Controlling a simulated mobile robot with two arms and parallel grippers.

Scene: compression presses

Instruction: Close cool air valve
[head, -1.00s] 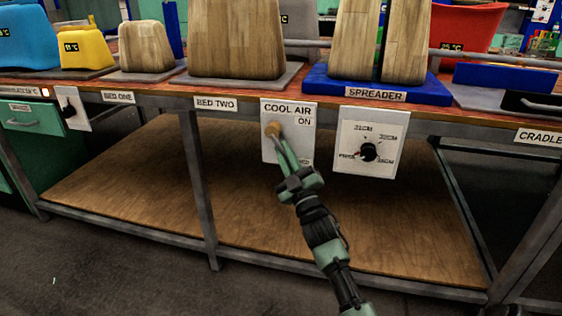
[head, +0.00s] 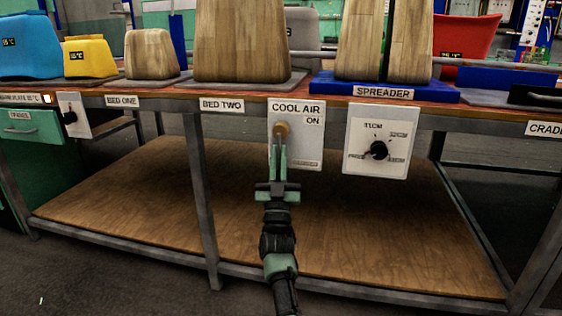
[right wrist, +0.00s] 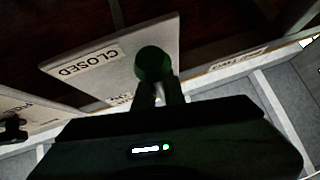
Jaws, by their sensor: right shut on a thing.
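The cool air valve is on a white plate (head: 311,143) hanging from the bench's front edge, with "COOL AIR" and "ON" at its top and small print low on it. My right gripper (head: 279,145) reaches up from below and is shut on the knob. In the right wrist view the knob (right wrist: 153,63) looks dark green between the fingertips (right wrist: 162,92), and the plate (right wrist: 118,76) reads "CLOSED". The fingers partly hide the knob's stem. My left gripper is not in view.
A white dial plate with a black knob (head: 379,150) hangs close on the right. Another black-knobbed plate (head: 74,116) is at the far left. A bench leg (head: 199,190) stands left of my arm. The wooden lower shelf (head: 370,225) is bare.

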